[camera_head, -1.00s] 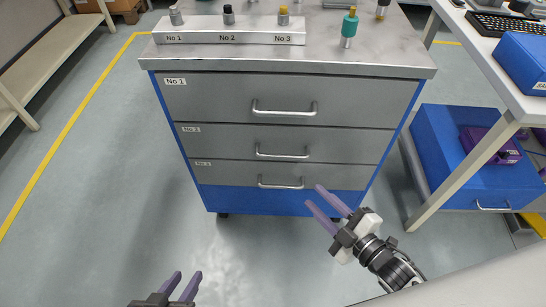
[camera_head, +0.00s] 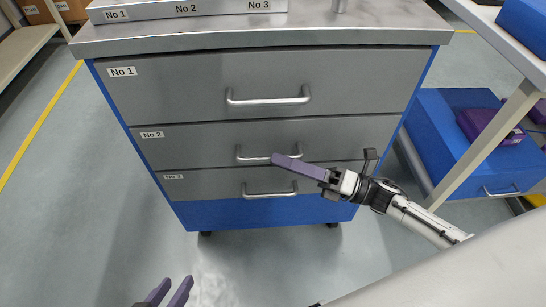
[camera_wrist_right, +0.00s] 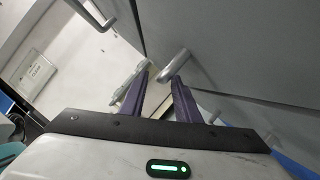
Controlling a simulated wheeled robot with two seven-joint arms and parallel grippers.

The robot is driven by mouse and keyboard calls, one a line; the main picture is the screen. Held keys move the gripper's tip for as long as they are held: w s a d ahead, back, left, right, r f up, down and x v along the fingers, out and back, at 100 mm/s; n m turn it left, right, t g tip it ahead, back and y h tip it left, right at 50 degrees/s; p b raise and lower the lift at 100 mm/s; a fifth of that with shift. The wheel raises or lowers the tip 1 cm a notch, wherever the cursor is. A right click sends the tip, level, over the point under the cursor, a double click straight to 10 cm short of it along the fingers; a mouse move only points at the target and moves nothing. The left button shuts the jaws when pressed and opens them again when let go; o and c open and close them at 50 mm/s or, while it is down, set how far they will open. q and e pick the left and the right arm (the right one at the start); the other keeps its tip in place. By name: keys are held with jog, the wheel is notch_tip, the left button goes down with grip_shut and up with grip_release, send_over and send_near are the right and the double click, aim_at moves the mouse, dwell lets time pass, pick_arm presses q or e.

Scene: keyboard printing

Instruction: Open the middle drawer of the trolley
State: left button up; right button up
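The grey trolley has three drawers; its middle drawer (camera_head: 195,147), labelled No 2, looks shut, with its front in line with the others. Its silver bar handle (camera_head: 252,157) is partly covered by my right gripper (camera_head: 276,160). That gripper's purple fingers reach in from the right at the handle's right half. In the right wrist view, the two fingertips (camera_wrist_right: 162,78) stand a small gap apart, with a silver handle end (camera_wrist_right: 175,64) at the gap; I cannot tell whether they touch it. My left gripper (camera_head: 172,292) is open and empty at the bottom edge, away from the trolley.
The top drawer handle (camera_head: 268,100) is above and the bottom drawer handle (camera_head: 268,194) is close below. A white-legged table (camera_head: 490,130) and a blue cabinet (camera_head: 450,135) stand to the right. The floor (camera_head: 75,200) at left and in front is clear.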

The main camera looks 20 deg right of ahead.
pick_arm(q)
jog(key=shift+f, duration=0.1)
pick_arm(e)
jog(key=shift+x, duration=1.45)
grip_shut()
